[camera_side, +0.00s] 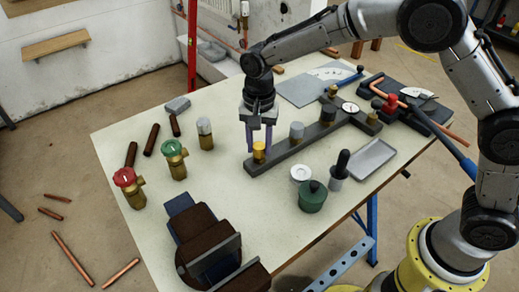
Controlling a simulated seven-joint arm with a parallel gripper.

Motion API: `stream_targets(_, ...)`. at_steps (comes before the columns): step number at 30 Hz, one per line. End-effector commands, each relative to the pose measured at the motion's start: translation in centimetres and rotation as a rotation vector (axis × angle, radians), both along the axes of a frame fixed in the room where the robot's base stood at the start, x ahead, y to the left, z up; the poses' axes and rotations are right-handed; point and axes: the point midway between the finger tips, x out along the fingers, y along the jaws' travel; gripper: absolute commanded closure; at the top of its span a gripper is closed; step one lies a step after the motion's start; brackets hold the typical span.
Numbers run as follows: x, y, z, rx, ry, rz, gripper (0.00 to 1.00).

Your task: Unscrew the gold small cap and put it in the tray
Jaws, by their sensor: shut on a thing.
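The gold small cap (259,152) is at the near left end of a dark bar (285,152) on the table. My gripper (259,146) points straight down over that end, its two fingers on either side of the cap, shut on it. The cap looks seated on the bar; its thread is hidden. The grey metal tray (388,150) lies flat and empty on the right side of the table.
A grey cap (297,131) stands on the bar, with a gauge (350,107) farther along. A vise (210,240) fills the near edge; valves stand left.

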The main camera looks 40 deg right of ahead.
Motion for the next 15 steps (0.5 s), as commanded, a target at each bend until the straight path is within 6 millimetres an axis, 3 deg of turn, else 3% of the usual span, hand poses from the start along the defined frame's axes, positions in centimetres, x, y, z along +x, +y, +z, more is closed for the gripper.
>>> stream_targets(15, -0.02, 0.01, 0.07, 0.000, 0.000, 0.670, 1.00)
